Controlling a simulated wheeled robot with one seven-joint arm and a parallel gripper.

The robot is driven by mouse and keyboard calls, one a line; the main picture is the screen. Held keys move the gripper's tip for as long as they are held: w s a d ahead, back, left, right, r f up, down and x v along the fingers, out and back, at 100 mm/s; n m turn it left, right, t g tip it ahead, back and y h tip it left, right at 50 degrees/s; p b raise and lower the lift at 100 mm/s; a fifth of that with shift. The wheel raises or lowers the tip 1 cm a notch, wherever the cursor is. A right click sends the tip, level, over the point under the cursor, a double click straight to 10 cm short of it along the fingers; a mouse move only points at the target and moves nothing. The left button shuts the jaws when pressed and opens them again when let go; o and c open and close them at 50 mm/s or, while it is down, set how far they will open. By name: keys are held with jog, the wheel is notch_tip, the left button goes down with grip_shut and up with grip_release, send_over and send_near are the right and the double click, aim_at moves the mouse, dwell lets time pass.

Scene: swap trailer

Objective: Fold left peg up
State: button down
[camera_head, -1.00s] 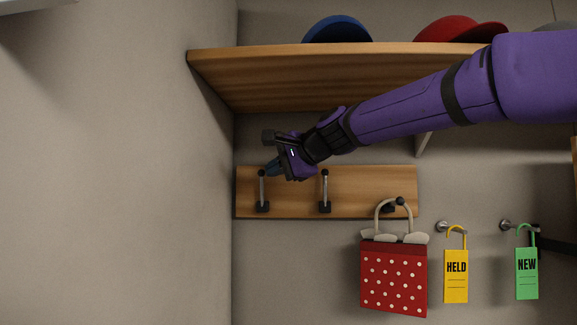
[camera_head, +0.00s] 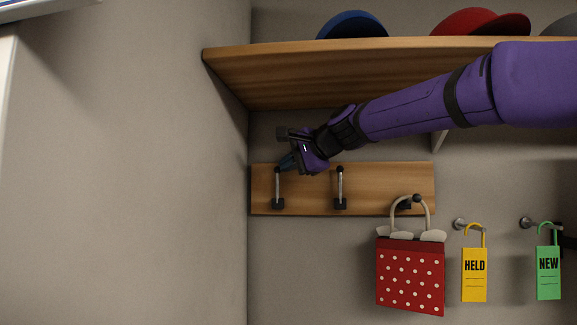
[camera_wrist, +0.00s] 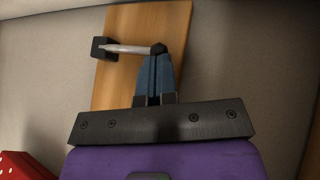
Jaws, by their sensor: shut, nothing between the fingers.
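The left peg (camera_head: 277,188) is a thin metal rod with a black ball tip and a black square base. It stands up along the wooden board (camera_head: 310,208), its tip above its base. My gripper (camera_head: 285,162) is shut and empty, its blue fingertips right by the peg's tip. In the wrist view the peg (camera_wrist: 128,48) runs from its base to its black tip, which sits at the ends of my shut fingers (camera_wrist: 156,58). I cannot tell whether they touch. The middle peg (camera_head: 340,188) also stands up.
A red dotted bag (camera_head: 410,275) hangs from the right peg (camera_head: 405,204). A yellow HELD tag (camera_head: 474,275) and a green NEW tag (camera_head: 548,272) hang on wall hooks to the right. A wooden shelf (camera_head: 300,75) with caps is above my gripper. A wall (camera_head: 130,180) stands at left.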

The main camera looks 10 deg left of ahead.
jog(key=shift+s, duration=0.1)
jog(key=s+f+v, duration=0.1)
jog(key=v, duration=1)
dwell(0.5)
jog(key=s+d+f+n+g+h, duration=0.2)
jog(key=s+d+f+n+h, duration=0.4)
jog(key=s+d+f, duration=2.4)
jog(key=d+h, duration=0.1)
jog(key=h, duration=0.4)
jog(key=shift+s+d+f+n+g, duration=0.2)
jog(key=shift+s+f+n+g, duration=0.1)
jog(key=shift+n, duration=0.1)
jog(key=c, duration=1.8)
grip_release()
jog(key=shift+w, duration=0.1)
jog(key=shift+c, duration=0.2)
